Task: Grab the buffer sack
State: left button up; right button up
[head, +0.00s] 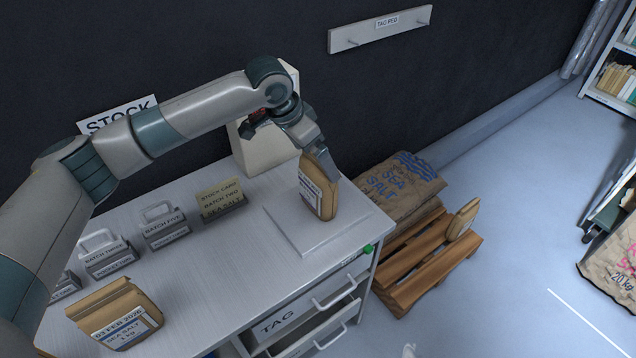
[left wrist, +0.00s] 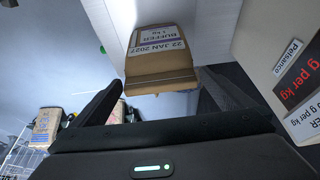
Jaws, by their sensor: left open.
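The buffer sack (head: 317,192) is a small brown paper bag standing on a flat pale plate (head: 300,232) at the right end of the bench. In the left wrist view the sack (left wrist: 160,66) shows a label reading BUFFER, 22 JAN 2027. My left gripper (head: 317,152) is at the top of the sack in the head view, partly covering it. In the left wrist view its open fingers (left wrist: 162,98) lie to either side of the sack, with a gap at each side. I see no grip on it. My right gripper is not in view.
Another brown sack (head: 117,314), labelled sea salt, stands at the bench's front left. Several card holders (head: 165,228) stand along the bench. A pale box-like hopper (head: 262,150) is behind my left gripper. A wooden pallet (head: 425,262) with a large salt sack (head: 397,186) is at right.

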pick_arm(q)
jog(key=shift+p+x, duration=0.45)
jog(key=shift+x, duration=1.15)
jog(key=c, duration=1.4)
jog(key=shift+d+r, duration=0.1)
jog(key=c, duration=0.3)
jog(key=shift+r, duration=0.1)
jog(key=shift+c, duration=0.2)
